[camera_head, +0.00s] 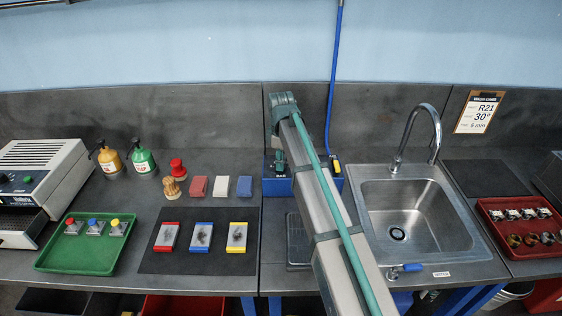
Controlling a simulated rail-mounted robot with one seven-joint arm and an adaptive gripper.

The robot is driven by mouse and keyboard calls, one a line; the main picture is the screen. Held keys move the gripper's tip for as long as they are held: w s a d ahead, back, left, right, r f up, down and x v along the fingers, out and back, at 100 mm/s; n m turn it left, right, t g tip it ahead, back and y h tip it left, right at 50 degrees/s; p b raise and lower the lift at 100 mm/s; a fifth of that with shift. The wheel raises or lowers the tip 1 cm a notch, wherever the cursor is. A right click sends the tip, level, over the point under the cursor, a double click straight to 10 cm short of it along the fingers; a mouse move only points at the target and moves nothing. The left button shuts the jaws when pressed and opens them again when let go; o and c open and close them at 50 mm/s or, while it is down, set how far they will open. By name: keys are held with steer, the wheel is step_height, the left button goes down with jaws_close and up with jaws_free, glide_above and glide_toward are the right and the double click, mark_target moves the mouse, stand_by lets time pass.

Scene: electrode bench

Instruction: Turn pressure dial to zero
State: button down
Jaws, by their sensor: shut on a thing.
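A blue box unit (276,187) stands at the back of the bench, left of the sink, partly hidden by my arm. My gripper (279,161) points down at the top of this unit, and only a small dark green part of it shows beside my arm. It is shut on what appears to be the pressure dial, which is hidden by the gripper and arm. The dial's marks and setting cannot be read.
A blue hose (333,80) runs down to the unit's right side, near a yellow lever (336,166). The sink (400,212) and its faucet (412,125) are to the right. Colored blocks, a dark mat (165,262) and a green tray (60,266) are to the left.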

steer(key=shift+n, duration=1.2)
steer(key=c, duration=0.8)
jaws_free()
steer(key=shift+r, duration=0.15)
step_height(320, 180, up, 12)
